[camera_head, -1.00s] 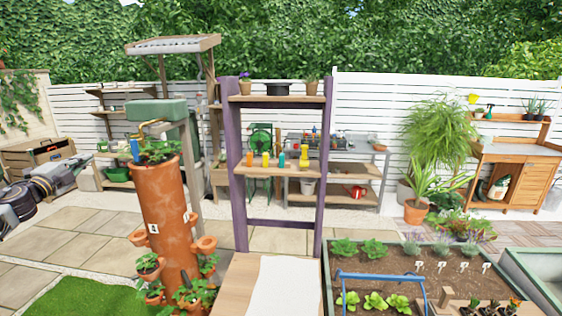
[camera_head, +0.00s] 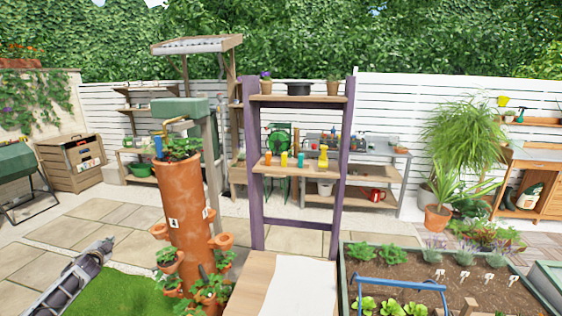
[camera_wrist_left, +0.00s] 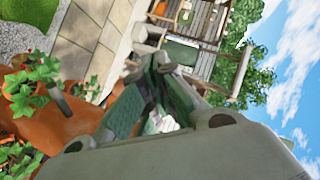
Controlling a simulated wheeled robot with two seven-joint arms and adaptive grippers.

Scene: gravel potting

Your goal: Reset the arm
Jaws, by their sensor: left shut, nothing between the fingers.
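My left gripper (camera_head: 106,244) shows at the lower left of the head view, over the paving beside the grass. It is apart from the tall terracotta planter tower (camera_head: 183,215), which stands to its right. In the left wrist view the fingers (camera_wrist_left: 157,63) are together with nothing held between them. The orange tower and its green leaves lie to the left in that view. My right gripper is not in view.
A purple-posted shelf (camera_head: 256,165) stands at the centre behind a wooden table (camera_head: 258,275) with a white sheet (camera_head: 302,285). A raised bed (camera_head: 400,262) with plants is at right. Open paving (camera_head: 75,235) lies left of the tower.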

